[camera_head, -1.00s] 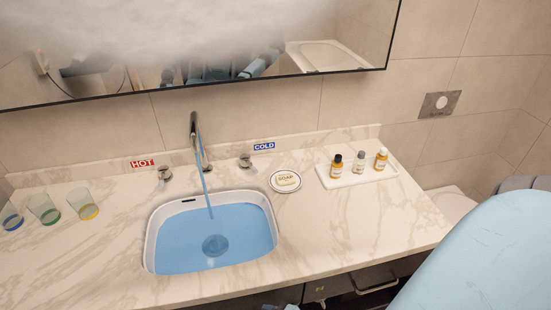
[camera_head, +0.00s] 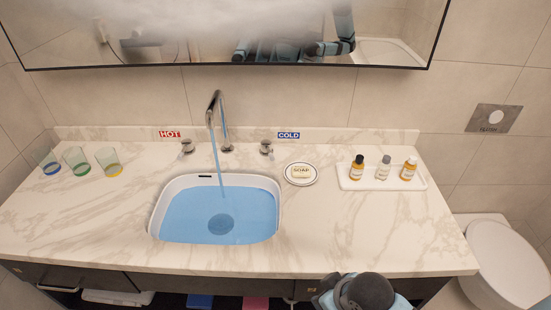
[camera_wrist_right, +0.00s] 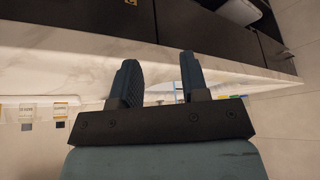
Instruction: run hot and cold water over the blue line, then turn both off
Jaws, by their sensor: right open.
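The white sink (camera_head: 155,215) holds blue water (camera_head: 250,212), and a stream runs into it from the chrome faucet (camera_head: 218,105). The hot knob (camera_head: 187,146) is left of the faucet under a red HOT label (camera_head: 169,134). The cold knob (camera_head: 266,147) is right of it under a blue COLD label (camera_head: 288,135). I cannot make out a separate blue line on the basin wall. My right gripper (camera_wrist_right: 159,60) is open and empty in the wrist view, with the counter edge beyond its fingers. My left gripper is not in view.
Three glasses (camera_head: 77,161) stand at the counter's left. A soap dish (camera_head: 300,174) and a white tray (camera_head: 345,180) with three small bottles are on the right. A toilet (camera_head: 510,265) is beyond the counter's right end. Part of my arm shows at the counter's front edge.

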